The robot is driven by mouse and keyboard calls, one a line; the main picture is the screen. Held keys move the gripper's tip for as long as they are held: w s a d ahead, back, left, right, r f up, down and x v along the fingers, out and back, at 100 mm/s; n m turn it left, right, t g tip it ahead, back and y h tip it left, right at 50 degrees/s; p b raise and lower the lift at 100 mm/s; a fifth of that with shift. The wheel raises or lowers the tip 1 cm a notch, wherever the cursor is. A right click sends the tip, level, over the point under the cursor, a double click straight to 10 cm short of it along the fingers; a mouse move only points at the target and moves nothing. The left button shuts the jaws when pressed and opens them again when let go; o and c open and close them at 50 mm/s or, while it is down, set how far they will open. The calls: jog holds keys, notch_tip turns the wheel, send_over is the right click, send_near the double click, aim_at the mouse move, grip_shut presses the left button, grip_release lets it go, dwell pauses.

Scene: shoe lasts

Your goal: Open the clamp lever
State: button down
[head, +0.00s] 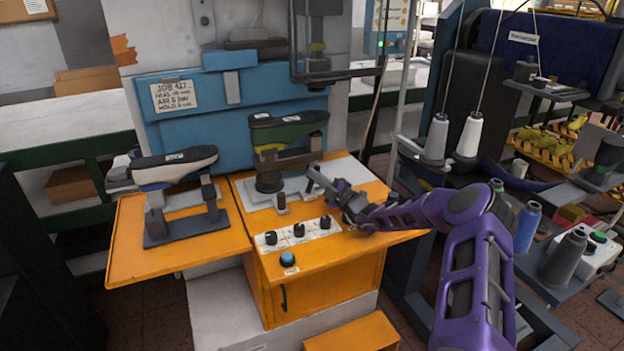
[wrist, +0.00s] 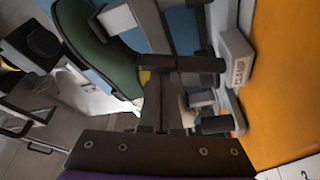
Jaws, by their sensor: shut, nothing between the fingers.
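My gripper (head: 316,177) is shut and empty at the right side of the middle workstation, close to the clamp's grey parts. In the wrist view its fingers (wrist: 161,90) are together and point at dark bars of the clamp. The clamp (head: 268,170) is a dark and grey fixture under a green and black shoe last (head: 288,128). The last shows as a dark green shape in the wrist view (wrist: 85,35). A short dark handle (head: 281,202) stands low in front of the clamp. I cannot tell surely which part is the lever, or whether my fingertips touch it.
A second last (head: 175,165) sits on a stand at the left of the orange bench (head: 125,250). A white panel with black knobs (head: 298,234) and a blue button (head: 287,258) are at the front. Thread cones (head: 470,135) stand at the right.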

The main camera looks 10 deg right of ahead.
jog(key=shift+d+f+m, duration=0.1)
jog(key=shift+d+m, duration=0.1)
jog(key=shift+m, duration=0.2)
jog(key=shift+w+d, duration=0.1)
jog(key=shift+d, duration=0.25)
jog(key=shift+f, duration=0.1)
